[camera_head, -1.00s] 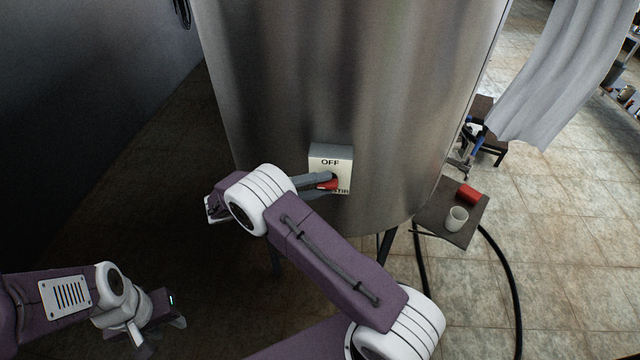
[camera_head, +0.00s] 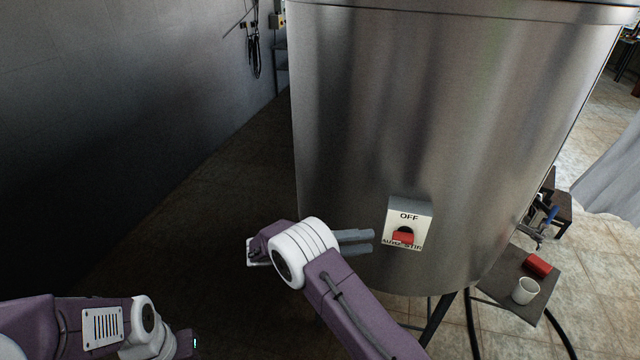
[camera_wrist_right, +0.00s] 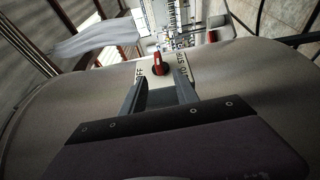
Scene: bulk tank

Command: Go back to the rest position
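My right gripper (camera_head: 357,241) is left of the white switch box (camera_head: 422,212) on the steel tank. Its two grey fingers are apart and empty, pointing at the box with a gap between them and the red knob (camera_head: 403,236). In the right wrist view the open fingers (camera_wrist_right: 160,90) frame the red knob (camera_wrist_right: 158,66), which stands beyond their tips. The box reads OFF above the knob; the lower lettering is partly covered by it. My left gripper (camera_head: 186,346) is low at the bottom edge, dark and partly cut off; its fingers cannot be made out.
The large steel tank (camera_head: 450,100) fills the centre and right. A small table (camera_head: 490,284) at lower right holds a white cup (camera_head: 525,290) and a red block (camera_head: 537,265). A black hose (camera_head: 566,335) runs beside it. Dark open floor lies left of the tank.

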